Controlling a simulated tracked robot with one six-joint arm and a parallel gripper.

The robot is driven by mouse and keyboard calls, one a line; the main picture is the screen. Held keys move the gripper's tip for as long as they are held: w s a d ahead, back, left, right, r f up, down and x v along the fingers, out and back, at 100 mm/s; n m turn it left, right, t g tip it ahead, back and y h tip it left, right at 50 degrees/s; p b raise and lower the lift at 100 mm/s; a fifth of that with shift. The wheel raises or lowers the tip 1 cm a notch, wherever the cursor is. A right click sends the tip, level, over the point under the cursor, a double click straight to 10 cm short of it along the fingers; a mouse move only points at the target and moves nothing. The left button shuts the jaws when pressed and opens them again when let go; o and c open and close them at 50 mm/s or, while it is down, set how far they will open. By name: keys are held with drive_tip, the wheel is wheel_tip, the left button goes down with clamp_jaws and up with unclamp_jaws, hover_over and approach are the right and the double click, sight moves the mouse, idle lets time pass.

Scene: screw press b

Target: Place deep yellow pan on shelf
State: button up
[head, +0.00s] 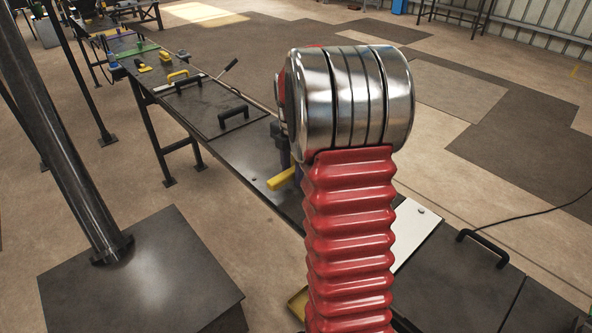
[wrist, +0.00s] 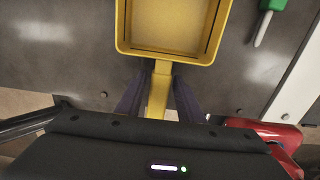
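A deep yellow rectangular pan (wrist: 168,52) shows at the top of the wrist view, with a raised rim and its far side cut off. Its handle (wrist: 158,92) points down towards my gripper (wrist: 162,82). My two dark fingers stand on either side of the handle, very close to it; contact is not clear. In the head view my red arm hides most of the pan; a yellow end (head: 284,179), likely its handle, sticks out left beside a purplish finger. I cannot make out a shelf.
The dark bench (head: 232,160) runs diagonally, with black handles on its top. A white panel (head: 414,236) lies right of my arm. A green-handled screwdriver (wrist: 267,18) is right of the pan. Yellow and green items (head: 142,50) stand at the far end. Another yellow edge (head: 298,303) shows low.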

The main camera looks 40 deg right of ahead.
drive_tip(key=shift+o, duration=0.5)
wheel_tip(320, 180, up, 12)
drive_tip(key=shift+r, duration=0.15)
idle(0.3)
idle(0.4)
drive_tip(key=s+a+r+m+t, duration=0.1)
drive_tip(key=s+a+r+m, duration=0.2)
drive_tip(key=a, duration=0.5)
drive_tip(key=s+a+r+m+t, duration=0.1)
drive_tip(key=s+a+m, duration=0.35)
drive_tip(key=a, duration=0.45)
drive_tip(key=s+a+f+m+t, duration=0.3)
drive_tip(key=s+a+f+m, duration=0.1)
drive_tip(key=s+a+m, duration=0.7)
drive_tip(key=shift+a+f+t, duration=0.3)
drive_tip(key=shift+a+f, duration=0.05)
drive_tip(key=shift+a, duration=0.1)
